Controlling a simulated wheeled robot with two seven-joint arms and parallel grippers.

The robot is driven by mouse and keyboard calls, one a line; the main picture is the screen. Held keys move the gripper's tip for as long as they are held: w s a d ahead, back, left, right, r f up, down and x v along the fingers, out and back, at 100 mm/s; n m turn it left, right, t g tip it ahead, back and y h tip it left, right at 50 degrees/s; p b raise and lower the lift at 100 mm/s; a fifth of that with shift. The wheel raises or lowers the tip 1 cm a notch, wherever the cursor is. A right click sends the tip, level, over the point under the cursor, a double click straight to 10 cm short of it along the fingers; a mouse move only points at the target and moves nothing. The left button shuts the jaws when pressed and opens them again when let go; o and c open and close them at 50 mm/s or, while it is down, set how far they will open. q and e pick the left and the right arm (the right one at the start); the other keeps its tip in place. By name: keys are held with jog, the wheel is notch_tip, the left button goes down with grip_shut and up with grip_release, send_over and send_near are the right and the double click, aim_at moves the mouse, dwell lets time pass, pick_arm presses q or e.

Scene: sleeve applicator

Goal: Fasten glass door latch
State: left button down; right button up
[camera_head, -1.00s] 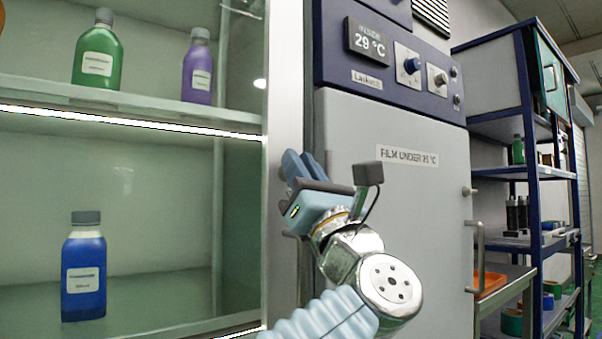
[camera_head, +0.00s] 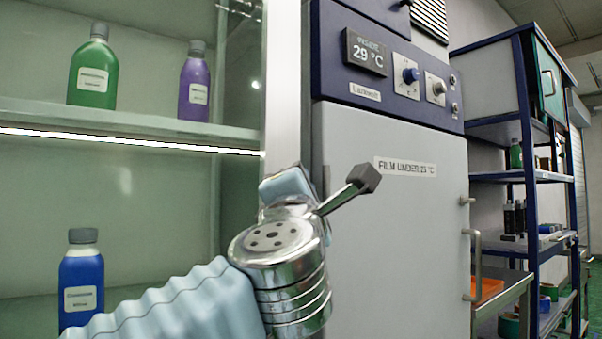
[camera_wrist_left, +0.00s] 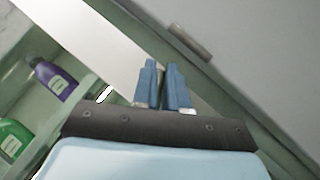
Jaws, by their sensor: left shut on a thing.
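The glass-fronted cabinet (camera_head: 180,130) fills the left of the head view, with a pale upright frame (camera_head: 284,85) along its right side. The pale frame also crosses the left wrist view (camera_wrist_left: 85,38) diagonally. My left gripper (camera_wrist_left: 163,85) is at this frame's edge, by the seam with the grey cabinet. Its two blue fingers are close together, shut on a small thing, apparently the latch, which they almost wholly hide. In the head view my wrist covers the fingertips. My right gripper is in neither view.
The grey film cabinet (camera_head: 390,220) stands right beside the frame; a short grey handle (camera_wrist_left: 190,42) on it is close to my fingers. Green (camera_head: 93,75), purple (camera_head: 194,85) and blue (camera_head: 82,280) bottles stand on the glass cabinet's shelves. A blue rack (camera_head: 528,150) is farther right.

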pick_arm(q)
jog(key=m+g, duration=0.3)
jog(key=shift+w+a+m+h, duration=0.1)
jog(key=shift+m+h, duration=0.3)
jog(key=shift+m+g, duration=0.7)
jog(key=shift+m, duration=0.1)
jog(key=shift+a, duration=0.1)
jog(key=c, duration=1.2)
grip_release()
jog(key=shift+w+f, duration=0.1)
jog(key=shift+o, duration=0.2)
